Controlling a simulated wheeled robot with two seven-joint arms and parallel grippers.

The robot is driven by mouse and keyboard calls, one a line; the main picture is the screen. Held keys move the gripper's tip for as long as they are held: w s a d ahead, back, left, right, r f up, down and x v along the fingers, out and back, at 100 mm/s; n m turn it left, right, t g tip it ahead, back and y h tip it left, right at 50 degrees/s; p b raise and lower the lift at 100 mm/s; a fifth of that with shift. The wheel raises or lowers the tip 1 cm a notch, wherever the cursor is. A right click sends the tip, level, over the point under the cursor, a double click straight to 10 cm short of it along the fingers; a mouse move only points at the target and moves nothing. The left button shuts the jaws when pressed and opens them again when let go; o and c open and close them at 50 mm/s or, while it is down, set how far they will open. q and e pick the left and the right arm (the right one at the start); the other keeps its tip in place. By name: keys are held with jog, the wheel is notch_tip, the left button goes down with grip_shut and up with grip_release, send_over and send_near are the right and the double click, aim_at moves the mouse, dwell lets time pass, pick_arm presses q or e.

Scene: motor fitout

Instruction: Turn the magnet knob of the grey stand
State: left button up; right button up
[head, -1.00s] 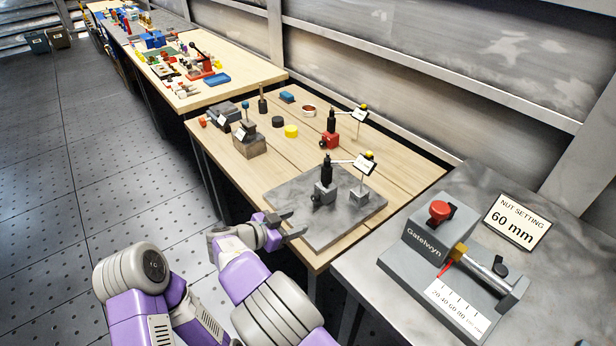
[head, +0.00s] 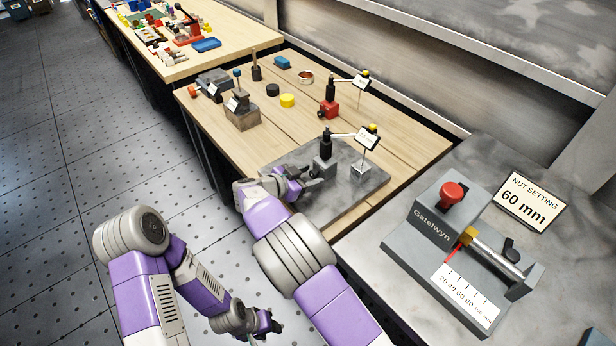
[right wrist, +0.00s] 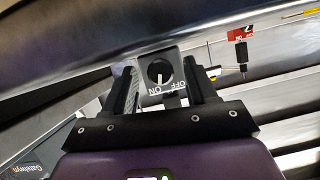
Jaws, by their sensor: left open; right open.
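The grey stand (head: 325,167) has a grey block base, a black post and an arm reaching right, on a grey plate (head: 345,200). Its round black magnet knob (right wrist: 159,72) faces my right wrist camera. A white pointer mark on it points down in that view, toward the ON and OFF lettering. My right gripper (head: 318,174) is open at the front of the stand in the head view. In the right wrist view its fingers (right wrist: 165,78) lie either side of the knob block; contact is unclear. My left gripper (head: 270,322) is open and empty, low over the floor.
A similar red-based stand (head: 329,108) stands behind. A white card (head: 368,138) on a thin post is right of the grey stand. A grey Gatelwyn fixture (head: 462,250) and a "60 mm" sign (head: 530,200) are on the right table. The left floor is clear.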

jog(key=shift+c, duration=0.5)
jog(key=c, duration=1)
jog(key=shift+o, duration=0.2)
jog(key=shift+n+g+h, duration=0.4)
jog(key=shift+n+g, duration=0.2)
jog(key=shift+n, duration=0.4)
jog(key=o, duration=1.1)
jog(key=shift+c, duration=0.2)
jog(key=shift+a, duration=0.15)
jog(key=p+v, duration=0.1)
jog(key=v, duration=0.6)
jog(key=shift+s+a+r, duration=0.1)
jog(key=shift+a, duration=0.05)
